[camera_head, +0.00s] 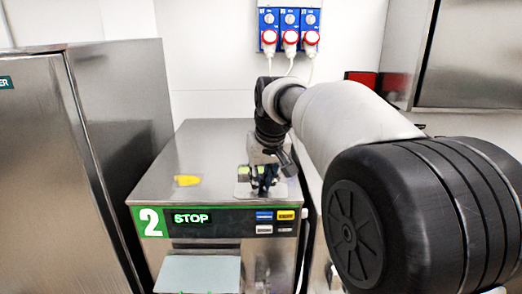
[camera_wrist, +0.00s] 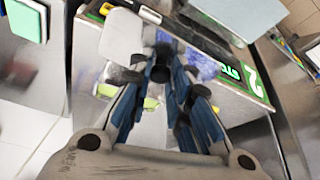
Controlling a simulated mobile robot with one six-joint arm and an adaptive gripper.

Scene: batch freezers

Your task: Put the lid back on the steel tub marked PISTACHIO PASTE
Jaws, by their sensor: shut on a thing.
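My gripper (camera_head: 263,180) is above the front right of the steel top of machine 2. Its blue-padded fingers are closed in the wrist view (camera_wrist: 160,72) on the dark grip of a flat grey plate with rounded corners, which looks like the lid (camera_wrist: 123,38). The lid also shows in the head view (camera_head: 243,190), partly hidden by the gripper. In the wrist view it overlaps the control panel's edge; I cannot tell whether it touches the machine top. No tub marked PISTACHIO PASTE can be made out in either view.
Machine 2 (camera_head: 205,150) has a lit STOP panel (camera_head: 190,218). A yellow object (camera_head: 187,180) lies on its top, left of my gripper. A tall steel cabinet (camera_head: 35,160) stands at the left. Plugs and sockets (camera_head: 290,30) are on the back wall. A green pad (camera_wrist: 28,18) shows in the wrist view.

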